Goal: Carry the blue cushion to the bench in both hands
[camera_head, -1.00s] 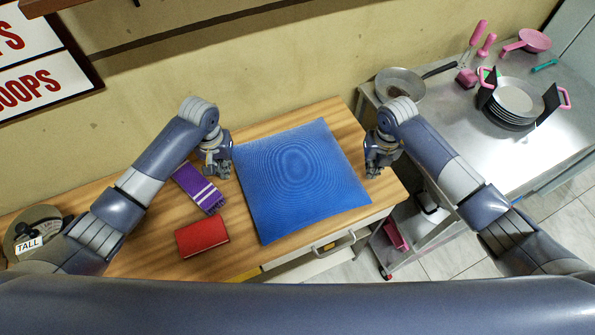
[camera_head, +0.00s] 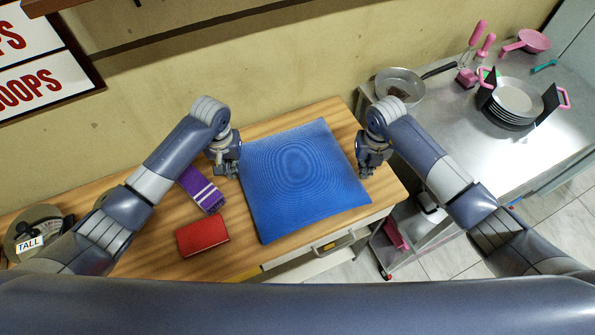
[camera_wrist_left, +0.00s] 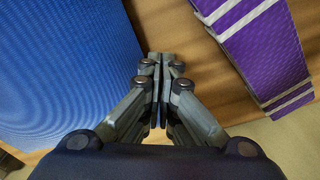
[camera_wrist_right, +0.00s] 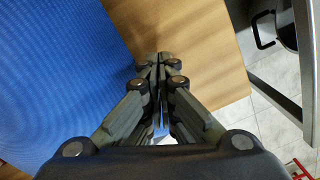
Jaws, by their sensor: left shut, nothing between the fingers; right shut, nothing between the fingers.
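The blue cushion (camera_head: 303,182) lies flat on the wooden table, its front edge near the drawer side. My left gripper (camera_head: 228,172) is shut and empty at the cushion's left edge. In the left wrist view its closed fingers (camera_wrist_left: 160,62) point down just beside the cushion (camera_wrist_left: 65,70), over bare wood. My right gripper (camera_head: 368,170) is shut and empty at the cushion's right edge. In the right wrist view its closed fingers (camera_wrist_right: 161,60) are beside the cushion (camera_wrist_right: 60,70). Whether either gripper touches the cushion is hard to tell. No bench can be clearly identified.
A purple striped cloth (camera_head: 203,190) and a red book-like box (camera_head: 202,236) lie left of the cushion on the wooden table (camera_head: 140,240). A dial scale (camera_head: 35,232) stands at far left. A steel table (camera_head: 450,110) at right holds a pan (camera_head: 400,84) and stacked plates (camera_head: 514,101).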

